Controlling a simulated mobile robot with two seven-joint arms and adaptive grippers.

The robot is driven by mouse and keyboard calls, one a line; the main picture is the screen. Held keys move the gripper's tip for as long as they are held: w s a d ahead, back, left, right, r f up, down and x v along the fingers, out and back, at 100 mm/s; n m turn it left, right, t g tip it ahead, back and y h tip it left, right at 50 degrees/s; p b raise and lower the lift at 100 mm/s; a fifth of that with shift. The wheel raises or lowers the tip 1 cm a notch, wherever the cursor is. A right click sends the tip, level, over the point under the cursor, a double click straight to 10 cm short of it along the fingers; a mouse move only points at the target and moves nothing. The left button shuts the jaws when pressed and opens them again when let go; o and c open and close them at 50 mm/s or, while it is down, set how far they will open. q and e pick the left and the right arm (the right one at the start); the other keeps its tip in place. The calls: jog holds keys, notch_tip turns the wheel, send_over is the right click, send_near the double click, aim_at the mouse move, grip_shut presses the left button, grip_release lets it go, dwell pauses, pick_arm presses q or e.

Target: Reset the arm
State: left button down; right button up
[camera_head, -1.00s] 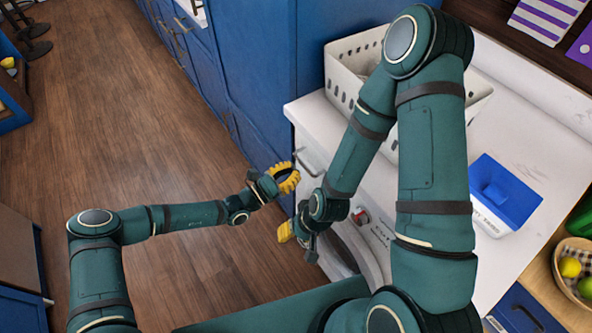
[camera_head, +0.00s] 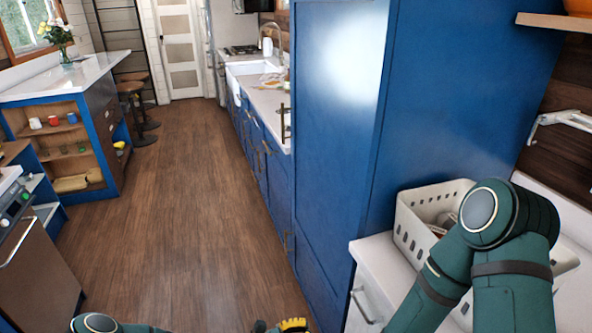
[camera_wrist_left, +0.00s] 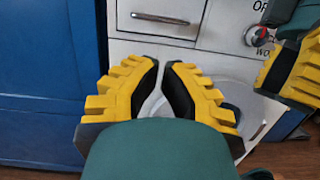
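My left gripper, with yellow ribbed fingers and black pads, fills the lower middle of the left wrist view (camera_wrist_left: 161,66). Its fingertips come together with hardly a gap and hold nothing. In the head view only a bit of its yellow (camera_head: 293,325) shows at the bottom edge. My right gripper (camera_wrist_left: 302,72) shows in part at the right edge of the left wrist view, yellow and cut off, so its opening cannot be judged. It is out of sight in the head view, where my right arm's upper links stand at the lower right.
A white perforated basket (camera_head: 412,228) stands on the white counter (camera_head: 377,262) beside my right arm. A tall blue cabinet (camera_head: 335,150) stands left of it. Wooden floor (camera_head: 180,200) runs clear to the far door. A blue-ended island (camera_head: 100,135) and an oven (camera_head: 35,270) line the left.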

pick_arm(q)
jog(key=s+a+f+m+g+y, duration=0.2)
jog(key=s+f+m+g+y, duration=0.2)
jog(key=s+m+g+y, duration=0.65)
jog(key=s+a+r+m+t+y, duration=0.2)
jog(key=a+m+t, duration=0.1)
jog(key=a+m, duration=0.1)
jog(key=s+a+r+m+t+y, duration=0.1)
jog(key=a+r+m+t+y, duration=0.1)
jog(key=a+m, duration=0.3)
jog(key=shift+s+a+t+y, duration=0.35)
jog(key=shift+a+t, duration=0.3)
jog(key=shift+a, duration=0.6)
